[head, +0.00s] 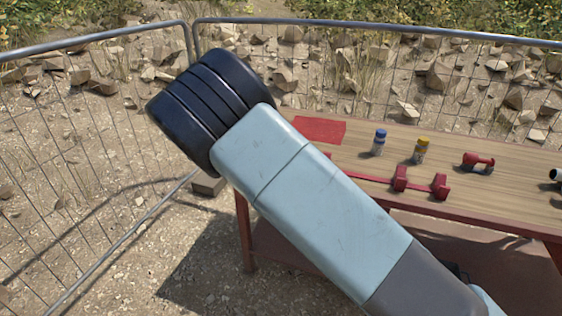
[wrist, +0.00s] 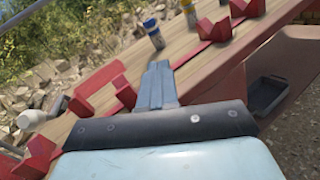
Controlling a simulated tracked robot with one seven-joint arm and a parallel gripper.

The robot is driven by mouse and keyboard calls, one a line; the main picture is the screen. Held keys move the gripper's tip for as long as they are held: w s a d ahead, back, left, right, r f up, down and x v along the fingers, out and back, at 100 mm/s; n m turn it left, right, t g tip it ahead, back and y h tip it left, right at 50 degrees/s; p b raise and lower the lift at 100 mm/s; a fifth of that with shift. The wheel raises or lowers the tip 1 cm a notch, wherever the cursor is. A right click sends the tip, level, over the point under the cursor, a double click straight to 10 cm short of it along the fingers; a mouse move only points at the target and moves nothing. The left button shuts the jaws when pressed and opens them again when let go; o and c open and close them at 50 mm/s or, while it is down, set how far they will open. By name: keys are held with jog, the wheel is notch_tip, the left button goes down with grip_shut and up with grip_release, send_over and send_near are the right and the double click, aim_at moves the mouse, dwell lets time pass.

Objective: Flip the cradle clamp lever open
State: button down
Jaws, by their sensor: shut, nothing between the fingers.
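My gripper (wrist: 158,85) shows in the wrist view as grey fingers, shut and empty, over the wooden bench top. Red V-shaped cradle blocks stand beyond it to the right: a nearer one (wrist: 213,28) and another (wrist: 246,7) at the top edge. The same pair shows in the head view, with a left block (head: 400,178) and a right block (head: 440,186) on a red strip. More red blocks (wrist: 124,92) lie left of the fingers. I cannot pick out the clamp lever in either view. My arm hides part of the bench in the head view.
A blue-capped bottle (head: 379,143) and a yellow-capped bottle (head: 420,151) stand behind the strip. A red fitting (head: 478,161) lies to their right. A red mat (head: 319,130) lies at the back left. A white cylinder (wrist: 33,119) is at left. Mesh fencing (head: 90,130) stands around.

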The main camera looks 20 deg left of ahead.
jog(key=s+a+f+n+t+y, duration=0.2)
jog(key=a+n+y, duration=0.3)
jog(key=a, duration=0.3)
jog(key=s+a+f+n+t+y, duration=0.2)
jog(key=a+f+n+y, duration=0.3)
jog(key=a, duration=0.3)
jog(key=shift+s+n+t+y, duration=0.2)
jog(key=shift+n+t+y, duration=0.1)
jog(key=shift+n+t, duration=0.45)
jog(key=r+x, duration=0.2)
jog(key=x, duration=1.1)
jog(key=shift+s+a+r, duration=0.2)
jog(key=shift+s+r, duration=0.1)
jog(key=shift+s, duration=0.1)
